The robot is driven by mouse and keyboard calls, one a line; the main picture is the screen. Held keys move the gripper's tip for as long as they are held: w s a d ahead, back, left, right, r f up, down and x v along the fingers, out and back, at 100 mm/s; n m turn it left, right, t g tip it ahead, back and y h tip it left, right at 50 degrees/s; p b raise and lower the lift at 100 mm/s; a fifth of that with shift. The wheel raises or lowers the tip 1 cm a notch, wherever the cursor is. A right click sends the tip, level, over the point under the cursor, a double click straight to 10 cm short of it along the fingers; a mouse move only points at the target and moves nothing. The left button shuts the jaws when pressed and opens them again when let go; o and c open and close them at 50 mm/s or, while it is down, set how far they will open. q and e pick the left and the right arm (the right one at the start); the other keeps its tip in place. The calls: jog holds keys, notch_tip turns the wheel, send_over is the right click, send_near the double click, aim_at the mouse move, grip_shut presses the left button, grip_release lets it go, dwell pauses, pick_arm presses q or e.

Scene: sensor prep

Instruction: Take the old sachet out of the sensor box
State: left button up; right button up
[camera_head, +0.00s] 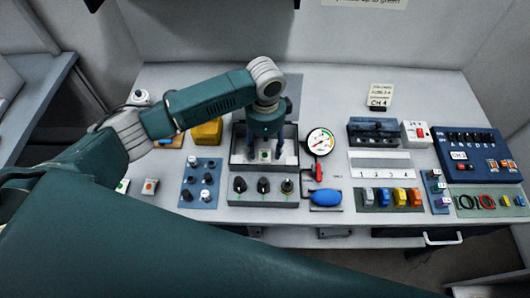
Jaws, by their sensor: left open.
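My left arm comes in from the left and bends down over the bench. My left gripper (264,150) points downward with its fingers spread, inside or just above an open grey box (236,155) that looks like the sensor box. A small pale item with a green mark (264,156), possibly the sachet, shows between the fingertips. It looks apart from both fingers, but contact is hard to judge. The gripper body hides the back of the box. My right gripper does not show.
A knob panel (262,199) sits in front of the box. A pressure gauge (320,142) with a blue bulb (326,197) stands close at right. A yellow block (207,132) is at left. Further right are a numbered strip (382,173), coloured blocks and a blue switch case (478,152).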

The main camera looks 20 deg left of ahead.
aim_at(265, 156)
pick_arm(q)
notch_tip(265, 156, down, 2)
jog(key=shift+s+a, duration=0.1)
jog(key=shift+s, duration=0.05)
jog(key=shift+f, duration=0.25)
jog(key=shift+c, duration=1.2)
jog(key=c, duration=0.6)
jog(key=shift+c, duration=0.2)
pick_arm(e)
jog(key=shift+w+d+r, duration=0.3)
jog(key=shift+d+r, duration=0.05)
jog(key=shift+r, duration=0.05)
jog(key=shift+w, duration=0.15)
